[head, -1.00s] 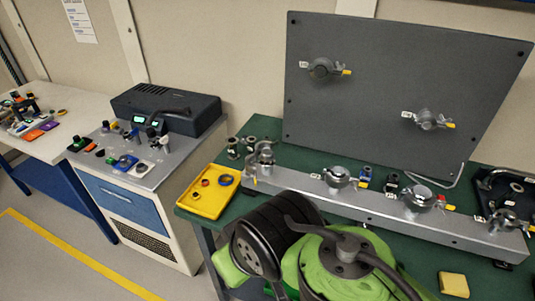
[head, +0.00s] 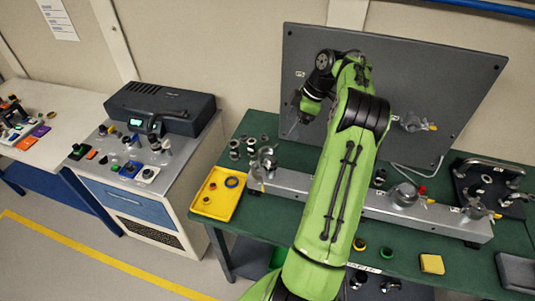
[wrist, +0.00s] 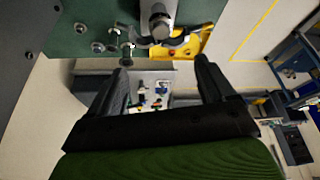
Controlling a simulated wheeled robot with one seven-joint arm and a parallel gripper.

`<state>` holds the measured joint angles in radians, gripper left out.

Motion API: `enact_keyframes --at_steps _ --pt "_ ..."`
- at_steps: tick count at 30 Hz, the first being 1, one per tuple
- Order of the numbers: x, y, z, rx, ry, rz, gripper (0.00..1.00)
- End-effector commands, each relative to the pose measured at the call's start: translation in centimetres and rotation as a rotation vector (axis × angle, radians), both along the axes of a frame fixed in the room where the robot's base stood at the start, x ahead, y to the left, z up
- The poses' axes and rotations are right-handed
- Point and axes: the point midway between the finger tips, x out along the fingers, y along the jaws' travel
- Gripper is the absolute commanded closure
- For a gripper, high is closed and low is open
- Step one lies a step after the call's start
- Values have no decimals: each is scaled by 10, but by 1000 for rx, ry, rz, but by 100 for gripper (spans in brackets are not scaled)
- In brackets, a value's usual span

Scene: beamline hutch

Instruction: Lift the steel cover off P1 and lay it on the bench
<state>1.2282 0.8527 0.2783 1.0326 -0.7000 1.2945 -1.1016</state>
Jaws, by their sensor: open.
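Steel clamped fittings stand along a grey rail (head: 378,206) on the green bench (head: 250,125). The leftmost fitting (head: 267,158) stands at the rail's left end; another (head: 405,194) and one at the right end (head: 475,208) are visible. Labels are too small to read, so I cannot tell which is P1. My arm hides the middle of the rail. My gripper (head: 303,106) is raised in front of the dark upright panel, above the bench. In the wrist view my gripper (wrist: 162,66) is open and empty, with a steel fitting (wrist: 158,22) beyond its fingertips.
The dark panel (head: 440,80) stands behind the rail. A yellow tray (head: 218,195) sits at the bench's left end, with small fittings (head: 236,150) behind it. A yellow block (head: 431,264) lies near the front right. A dark plate with a handle (head: 490,180) lies at right.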

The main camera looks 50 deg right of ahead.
Motion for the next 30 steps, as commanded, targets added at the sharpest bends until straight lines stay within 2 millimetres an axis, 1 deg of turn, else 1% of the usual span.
enact_keyframes --at_steps 6,9,12,17,21,24,30 --pt "15 15 -51 4 5 5 18" --pt "22 22 -74 4 3 3 18" --pt "27 26 -90 3 2 2 18" --pt "32 31 -106 2 3 1 18" --pt "39 39 -130 4 5 1 18" --pt "43 41 -143 2 3 -1 18" --pt "44 42 -146 0 1 -1 18"
